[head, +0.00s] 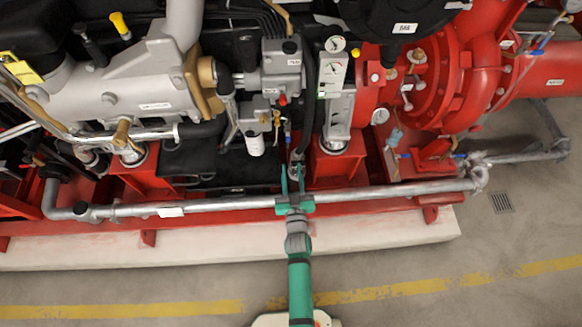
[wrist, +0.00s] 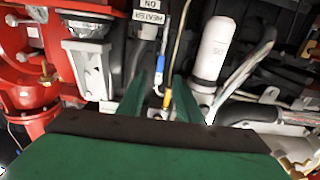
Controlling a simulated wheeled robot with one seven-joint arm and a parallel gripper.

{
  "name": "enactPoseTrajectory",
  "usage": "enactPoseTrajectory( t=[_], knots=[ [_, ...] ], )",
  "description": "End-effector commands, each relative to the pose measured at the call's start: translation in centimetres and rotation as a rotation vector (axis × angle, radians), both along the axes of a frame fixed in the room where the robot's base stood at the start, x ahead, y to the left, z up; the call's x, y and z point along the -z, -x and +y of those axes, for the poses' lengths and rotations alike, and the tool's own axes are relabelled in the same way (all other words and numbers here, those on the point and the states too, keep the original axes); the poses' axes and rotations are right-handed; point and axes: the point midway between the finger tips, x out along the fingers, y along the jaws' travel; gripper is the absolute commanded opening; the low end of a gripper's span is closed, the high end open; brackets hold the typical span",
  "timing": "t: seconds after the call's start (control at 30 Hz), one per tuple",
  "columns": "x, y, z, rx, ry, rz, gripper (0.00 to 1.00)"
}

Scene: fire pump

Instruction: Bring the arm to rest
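My arm (head: 299,285) reaches forward from the bottom of the head view, across the floor and the pale plinth. My green gripper (head: 292,167) is over the grey pipe along the front of the red base, pointing at the machine. Its two fingers stand apart with nothing held between them. In the wrist view the gripper (wrist: 159,78) also shows open. A small yellow-ended fitting (wrist: 167,100) shows in the gap between the fingers; I cannot tell how far behind them it lies.
The grey pipe (head: 375,189) runs close under my gripper. The red pump (head: 440,85) stands right, the grey engine (head: 150,85) left. The floor (head: 400,265) in front is clear.

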Motion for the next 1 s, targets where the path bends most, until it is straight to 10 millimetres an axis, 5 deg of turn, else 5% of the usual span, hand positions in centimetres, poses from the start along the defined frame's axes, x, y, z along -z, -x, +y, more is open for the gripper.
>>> enactPoseTrajectory(
  t=[0.57, 0.73, 1.0],
  knots=[
    [0.0, 0.4, 0.4, -0.008, 0.001, 0.003, 0.32],
    [0.1, 4.4, 0.4, -0.010, 0.011, 0.024, 0.32],
    [-1.7, 14.7, 0.8, -0.012, 0.029, 0.080, 0.32]
  ],
)
